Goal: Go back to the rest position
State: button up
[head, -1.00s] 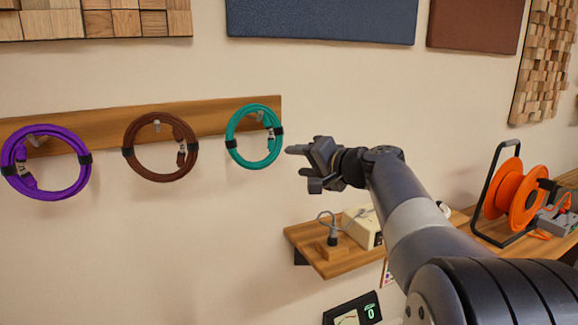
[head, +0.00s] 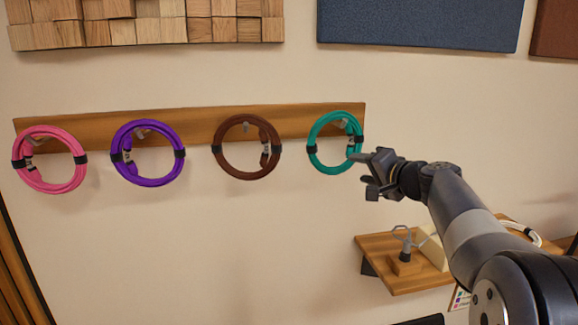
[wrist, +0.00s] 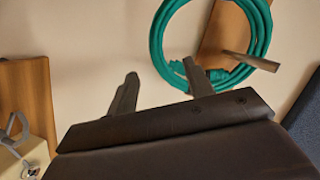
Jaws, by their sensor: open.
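My gripper (head: 362,173) is open and empty, in front of the wall just right of the teal coiled cable. Its two fingers also show apart in the wrist view (wrist: 160,82), with nothing between them. The teal cable (head: 313,140) hangs on a hook at the right end of a wooden rail (head: 190,124). In the wrist view the teal cable (wrist: 157,45) is beyond the right finger; I cannot tell whether they touch. A brown cable (head: 218,163), a purple cable (head: 116,145) and a pink cable (head: 70,143) hang further left on the rail.
A small wooden shelf (head: 385,272) with a grey forked stand (head: 405,250) and a cream box is below my arm. A blue panel (head: 415,22) and wood block panels (head: 150,30) are on the wall above. The wall below the cables is clear.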

aim_at(347, 162)
jog(key=x, duration=0.3)
jog(key=shift+w+p, duration=0.1)
jog(key=shift+p, duration=0.25)
jog(key=shift+w+a+r+p, duration=0.1)
jog(key=shift+w+r+p, duration=0.1)
jog(key=shift+r+p, duration=0.15)
jog(key=shift+s+r+p, duration=0.2)
jog(key=shift+s+p, duration=0.05)
jog(key=shift+p, duration=0.1)
jog(key=shift+f, duration=0.1)
